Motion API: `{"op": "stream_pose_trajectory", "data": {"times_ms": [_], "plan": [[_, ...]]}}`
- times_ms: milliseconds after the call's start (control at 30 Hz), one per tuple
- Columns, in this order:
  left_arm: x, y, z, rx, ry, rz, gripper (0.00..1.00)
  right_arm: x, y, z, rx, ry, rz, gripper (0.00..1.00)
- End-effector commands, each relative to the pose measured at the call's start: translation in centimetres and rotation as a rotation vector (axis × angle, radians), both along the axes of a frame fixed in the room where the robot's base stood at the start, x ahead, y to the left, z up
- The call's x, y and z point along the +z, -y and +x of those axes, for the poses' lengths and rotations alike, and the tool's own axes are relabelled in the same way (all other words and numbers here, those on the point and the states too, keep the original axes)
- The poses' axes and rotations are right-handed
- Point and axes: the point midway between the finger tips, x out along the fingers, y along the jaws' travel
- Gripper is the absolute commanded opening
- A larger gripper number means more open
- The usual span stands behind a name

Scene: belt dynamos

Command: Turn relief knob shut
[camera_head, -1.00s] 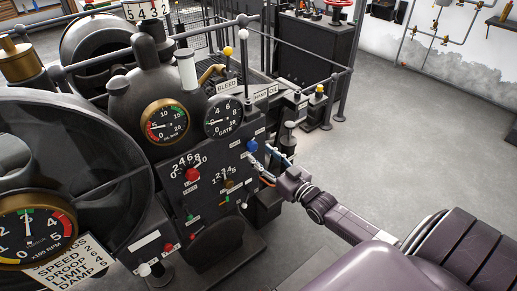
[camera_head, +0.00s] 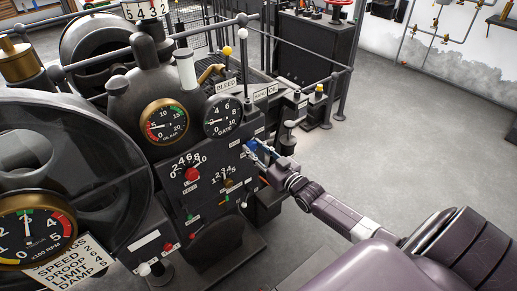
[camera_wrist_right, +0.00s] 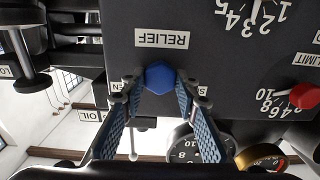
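The relief knob (camera_wrist_right: 160,77) is blue and sits on the dark panel beside an upside-down RELIEF label (camera_wrist_right: 162,39) in the right wrist view. My right gripper (camera_wrist_right: 158,84) is open, its two fingertips one on each side of the knob. A small gap seems to show at the sides; I cannot tell if either finger touches. The fingers partly cover small labels on both sides of the knob. In the head view the right gripper (camera_head: 258,151) is at the panel's right edge and partly hides the knob (camera_head: 251,145). My left gripper is not in view.
A red knob (camera_head: 192,174) and a small brass knob (camera_head: 228,184) with number scales are on the same panel. The GATE gauge (camera_head: 222,117) is above. A black post with a round top (camera_head: 289,138) stands close right of the gripper. Open floor lies right.

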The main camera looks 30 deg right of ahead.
Motion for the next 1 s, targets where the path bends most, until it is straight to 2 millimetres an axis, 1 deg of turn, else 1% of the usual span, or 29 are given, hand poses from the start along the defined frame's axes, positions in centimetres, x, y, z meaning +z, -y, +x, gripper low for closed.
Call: {"op": "stream_pose_trajectory", "data": {"times_ms": [33, 100, 133, 467, 667, 1000], "plan": [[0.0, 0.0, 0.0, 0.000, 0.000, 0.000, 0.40, 0.0, -0.1, 0.0, 0.001, 0.000, 0.000, 0.13], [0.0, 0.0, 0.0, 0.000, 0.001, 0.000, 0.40, 0.0, -0.1, 0.0, 0.001, 0.000, 0.000, 0.06], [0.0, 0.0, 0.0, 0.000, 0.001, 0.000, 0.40, 0.0, -0.1, 0.0, 0.001, 0.000, 0.000, 0.04], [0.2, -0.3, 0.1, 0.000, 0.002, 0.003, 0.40, 0.0, -0.1, 0.0, 0.001, 0.004, -0.053, 0.04], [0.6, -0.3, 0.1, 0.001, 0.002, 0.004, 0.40, 0.0, -0.1, 0.0, 0.001, 0.014, -0.175, 0.04], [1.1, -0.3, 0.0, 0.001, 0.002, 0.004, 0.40, 0.0, 0.0, 0.0, 0.001, 0.037, -0.488, 0.04]]}}
